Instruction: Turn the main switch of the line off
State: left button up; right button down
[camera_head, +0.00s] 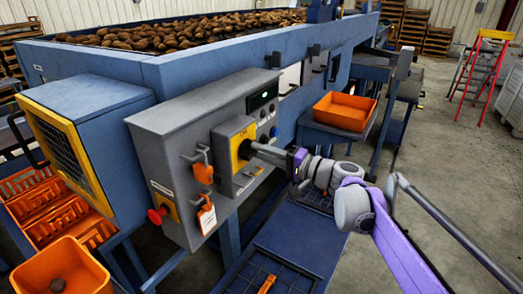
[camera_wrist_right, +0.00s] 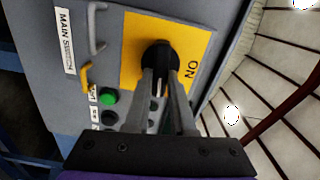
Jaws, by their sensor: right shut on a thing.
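The main switch sits on the front of a grey control cabinet (camera_head: 165,130). Its yellow plate (camera_head: 238,140) is partly hidden by my gripper in the head view. In the right wrist view the plate (camera_wrist_right: 195,40) carries a black knob (camera_wrist_right: 157,53) and the word ON beside it. A "MAIN SWITCH" label (camera_wrist_right: 65,40) is at the left. My right gripper (camera_head: 249,148) reaches in from the right and is shut on the knob, one finger on each side; its fingers (camera_wrist_right: 160,85) fill the lower middle of the wrist view. My left gripper is not in view.
A red knob (camera_head: 156,216) and orange tags (camera_head: 207,219) hang or sit on the cabinet near the switch. Green (camera_wrist_right: 108,97) and black buttons are close to my fingers. An orange bin (camera_head: 343,112) stands behind my right arm.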

jog(key=shift+m, duration=0.6)
jog(key=c, duration=0.8)
grip_release()
jog(key=shift+o, duration=0.2)
jog(key=shift+d, duration=0.1)
jog(key=v, duration=1)
jog(key=shift+s+d+b, duration=0.3)
jog(key=shift+b, duration=0.1)
jog(key=shift+f, duration=0.1)
